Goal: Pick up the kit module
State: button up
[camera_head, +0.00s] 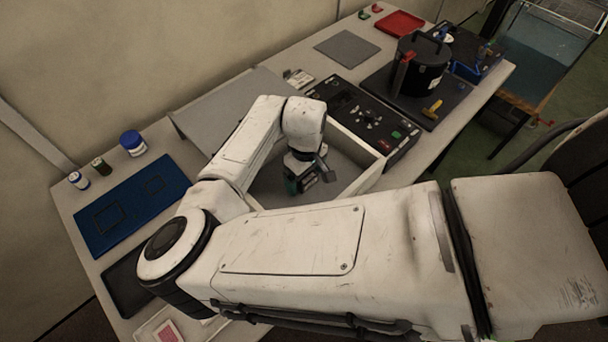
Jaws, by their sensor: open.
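My gripper (312,174) points down inside a white-walled open box (362,180) in the middle of the table. It is open. A small dark block with a green end (292,186), perhaps the kit module, shows right at the gripper's fingers. I cannot tell whether the fingers are around it or just above it. The near side of the box and part of its floor are hidden behind my own arm.
A black panel (345,98) with small parts lies behind the box. A black lidded cylinder (418,72) stands on a dark mat beyond it. A blue mat (128,208) and a blue-lidded jar (132,143) are at left. A red tray (400,23) lies at the back.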

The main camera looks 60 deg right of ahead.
jog(key=shift+f, duration=0.1)
jog(key=shift+c, duration=0.2)
jog(key=c, duration=1.1)
